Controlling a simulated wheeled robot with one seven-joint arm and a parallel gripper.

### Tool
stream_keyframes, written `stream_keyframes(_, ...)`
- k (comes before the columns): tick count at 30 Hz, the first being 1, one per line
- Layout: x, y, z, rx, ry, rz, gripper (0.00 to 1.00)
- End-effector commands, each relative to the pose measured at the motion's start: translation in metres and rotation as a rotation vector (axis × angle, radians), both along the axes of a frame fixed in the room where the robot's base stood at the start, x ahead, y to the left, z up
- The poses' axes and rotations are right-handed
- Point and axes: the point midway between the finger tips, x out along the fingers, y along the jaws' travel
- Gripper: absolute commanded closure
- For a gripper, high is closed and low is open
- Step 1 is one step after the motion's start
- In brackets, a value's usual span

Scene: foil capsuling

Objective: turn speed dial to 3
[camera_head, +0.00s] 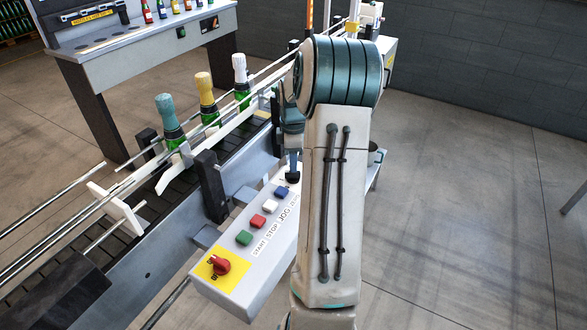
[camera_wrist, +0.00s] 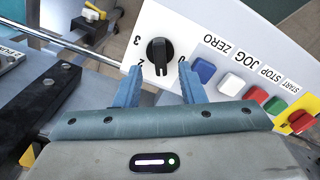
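The speed dial (camera_wrist: 158,52) is a black knob on the white control panel in the wrist view. The figures 3 and 2 show to its left and a 0 to its right; its exact setting is hard to read. My gripper (camera_wrist: 160,78) is open, with its two blue fingers apart and the lower part of the knob between or just beyond their tips. Contact cannot be told. In the head view the dial (camera_head: 292,178) is a dark spot just below my gripper (camera_head: 293,163), partly hidden by my arm.
The panel (camera_head: 222,293) also carries blue, white, red and green buttons (camera_head: 243,238) and a red switch (camera_head: 220,266) on yellow. Behind it runs a conveyor (camera_head: 165,205) with rails and several foil-topped bottles (camera_head: 207,95). The floor on the right is clear.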

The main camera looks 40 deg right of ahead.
Motion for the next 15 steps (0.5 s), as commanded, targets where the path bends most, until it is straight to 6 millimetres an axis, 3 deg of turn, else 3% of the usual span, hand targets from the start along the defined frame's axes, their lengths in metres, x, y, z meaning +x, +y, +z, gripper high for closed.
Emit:
stream_keyframes(7,0.0,0.0,-0.036,0.001,0.002,-0.001,0.64)
stream_keyframes(15,0.0,0.0,-0.044,-0.001,-0.001,-0.001,0.64)
